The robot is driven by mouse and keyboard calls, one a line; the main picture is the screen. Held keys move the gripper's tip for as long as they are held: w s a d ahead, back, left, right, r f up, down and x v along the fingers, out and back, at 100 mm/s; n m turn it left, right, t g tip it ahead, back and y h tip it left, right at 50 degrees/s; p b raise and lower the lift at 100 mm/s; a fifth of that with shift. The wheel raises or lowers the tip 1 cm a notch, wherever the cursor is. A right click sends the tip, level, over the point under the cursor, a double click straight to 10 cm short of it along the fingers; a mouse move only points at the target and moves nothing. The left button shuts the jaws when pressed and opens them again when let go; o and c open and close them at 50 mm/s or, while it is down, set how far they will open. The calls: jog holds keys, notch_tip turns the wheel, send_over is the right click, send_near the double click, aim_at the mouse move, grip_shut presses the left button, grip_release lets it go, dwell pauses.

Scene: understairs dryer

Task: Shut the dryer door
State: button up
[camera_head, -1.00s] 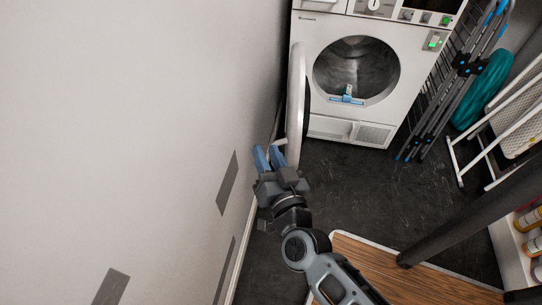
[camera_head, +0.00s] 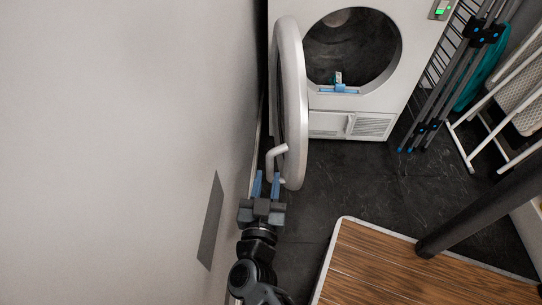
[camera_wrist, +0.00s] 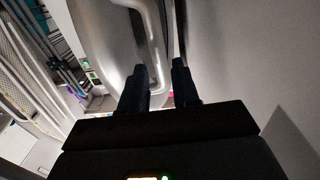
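The white dryer (camera_head: 385,102) stands at the back with its round drum opening exposed. Its round door (camera_head: 293,75) is swung wide open on the left side, edge-on to me, near the wall. A bent metal handle (camera_head: 271,165) sticks out from the door's left face; it also shows in the wrist view (camera_wrist: 156,40). My gripper (camera_head: 267,178) is open just below the handle, its two blue fingers pointing at it. In the wrist view my gripper (camera_wrist: 160,75) has its fingers apart, with the handle's lower end ahead of the gap. I cannot tell whether they touch.
A pale wall (camera_head: 120,130) runs close along the left. A folded drying rack (camera_head: 450,85) and a white folded chair (camera_head: 510,95) stand right of the dryer. A wooden surface (camera_head: 400,270) and a dark post (camera_head: 480,215) are at lower right. Dark floor (camera_head: 370,180) is clear before the dryer.

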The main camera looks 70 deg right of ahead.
aim_at(269, 168)
jog(key=b+x, duration=0.1)
jog(key=x, duration=0.6)
jog(key=shift+b, duration=0.3)
grip_shut()
